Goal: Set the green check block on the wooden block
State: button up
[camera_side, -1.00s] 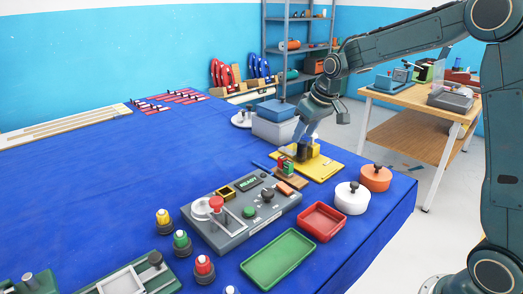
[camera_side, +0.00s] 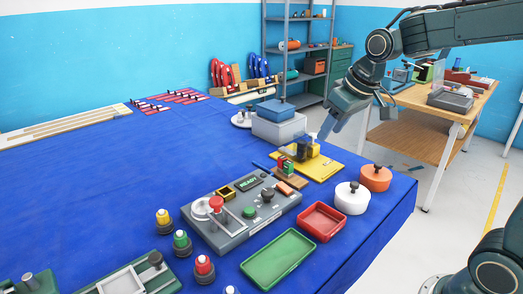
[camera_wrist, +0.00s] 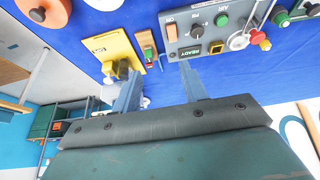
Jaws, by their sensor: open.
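A small green block (camera_side: 288,165) with a red part beside it stands at a brown wooden block (camera_side: 294,183) behind the grey control panel. It appears to rest on the wood, but its check marking is too small to read. In the wrist view the green block (camera_wrist: 149,56) shows at the lower end of the wooden block (camera_wrist: 145,38). My gripper (camera_side: 324,132) is open and tilted, above and right of the yellow fixture and apart from the green block. In the wrist view its fingers (camera_wrist: 160,78) are spread with nothing between them.
A yellow plate (camera_side: 322,166) with an upright fixture (camera_side: 306,147) stands close to my fingers. The grey panel (camera_side: 240,212), red tray (camera_side: 322,221), white pot (camera_side: 352,198) and orange pot (camera_side: 376,178) are nearby. A grey box (camera_side: 275,130) stands behind.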

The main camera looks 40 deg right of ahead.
jog(key=s+a, duration=0.2)
jog(key=s, duration=0.7)
jog(key=s+a+f, duration=0.1)
jog(key=s+a, duration=0.1)
jog(key=s, duration=0.8)
jog(key=shift+s+t, duration=0.15)
jog(key=shift+t, duration=0.15)
